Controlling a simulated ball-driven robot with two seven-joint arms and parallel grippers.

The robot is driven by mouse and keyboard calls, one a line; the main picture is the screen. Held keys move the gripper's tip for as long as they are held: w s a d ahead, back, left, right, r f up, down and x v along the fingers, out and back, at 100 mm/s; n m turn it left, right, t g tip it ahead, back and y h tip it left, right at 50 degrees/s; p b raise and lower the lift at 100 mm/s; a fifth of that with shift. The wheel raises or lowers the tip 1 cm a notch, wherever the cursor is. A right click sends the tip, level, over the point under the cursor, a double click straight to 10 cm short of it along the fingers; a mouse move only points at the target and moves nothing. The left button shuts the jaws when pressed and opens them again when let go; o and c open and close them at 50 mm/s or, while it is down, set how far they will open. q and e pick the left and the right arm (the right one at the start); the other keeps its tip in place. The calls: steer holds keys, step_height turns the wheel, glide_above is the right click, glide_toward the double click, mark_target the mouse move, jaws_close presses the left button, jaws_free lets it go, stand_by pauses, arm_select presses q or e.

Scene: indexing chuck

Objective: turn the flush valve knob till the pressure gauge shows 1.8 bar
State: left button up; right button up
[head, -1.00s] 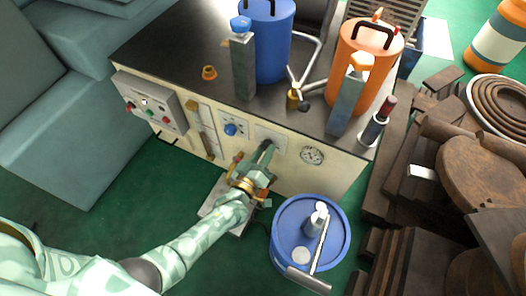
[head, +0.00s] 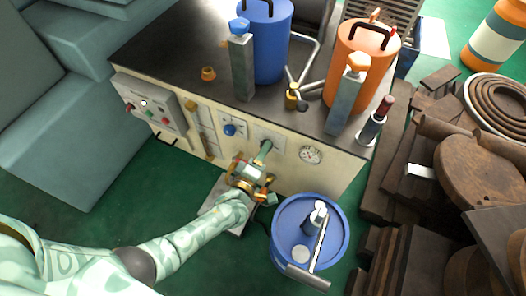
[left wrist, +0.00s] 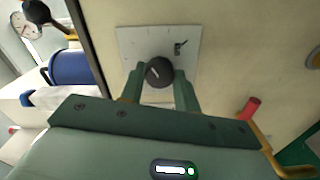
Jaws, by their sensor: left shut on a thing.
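The flush valve knob (left wrist: 159,71) is a round dark knob with a light pointer line, on a pale square plate (left wrist: 190,38) in the left wrist view. My left gripper (left wrist: 160,84) is shut on it, with one green finger on each side. In the head view my left gripper (head: 263,152) meets the front panel, and its fingers and the plate's edge hide the knob. The pressure gauge (head: 311,155) is a round white dial to the right of the gripper on the same panel. Its needle is too small to read. My right gripper is not in view.
A blue knob (head: 230,129) and a switch box (head: 150,103) are on the panel to the left. A blue drum (head: 281,241) stands on the floor right of my left arm. Blue (head: 268,58) and orange (head: 349,82) canisters stand on the bench top. Dark wooden pieces fill the right.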

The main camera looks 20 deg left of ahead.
arm_select(q)
steer(key=shift+s+f, duration=0.1)
steer(key=shift+f, duration=0.05)
steer(key=o, duration=1)
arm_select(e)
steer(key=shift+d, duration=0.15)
arm_select(q)
steer(key=s+p, duration=0.1)
steer(key=s, duration=0.4)
steer(key=s+p, duration=0.2)
steer(key=s, duration=0.4)
steer(key=s+p, duration=0.1)
steer(key=s, duration=0.4)
steer(key=shift+s+a+p, duration=0.15)
steer(key=shift+a+p, duration=0.15)
steer(key=shift+p, duration=0.05)
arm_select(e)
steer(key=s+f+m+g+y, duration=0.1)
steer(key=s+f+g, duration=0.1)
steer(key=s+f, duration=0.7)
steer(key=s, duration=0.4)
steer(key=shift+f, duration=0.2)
